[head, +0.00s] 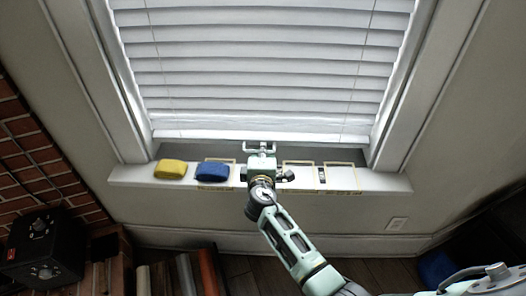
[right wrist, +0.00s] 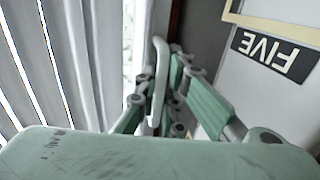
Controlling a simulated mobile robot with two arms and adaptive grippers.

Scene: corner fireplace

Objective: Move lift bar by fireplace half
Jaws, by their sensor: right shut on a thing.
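White window blinds (head: 265,60) hang in the head view, with their bottom edge a little above the sill and a dark grey strip below it. My right gripper (head: 260,148) is at the middle of that bottom edge, its arm reaching up from the lower right. In the right wrist view, my right gripper (right wrist: 160,100) has its green linked fingers shut on a pale, rounded lift bar (right wrist: 158,70). In the head view the gripper hides most of the bar. My left gripper is not in view.
The sill has outlined squares and labels; one reads FIVE (right wrist: 274,54). A brick fireplace (head: 35,155) and black box (head: 42,246) stand left.

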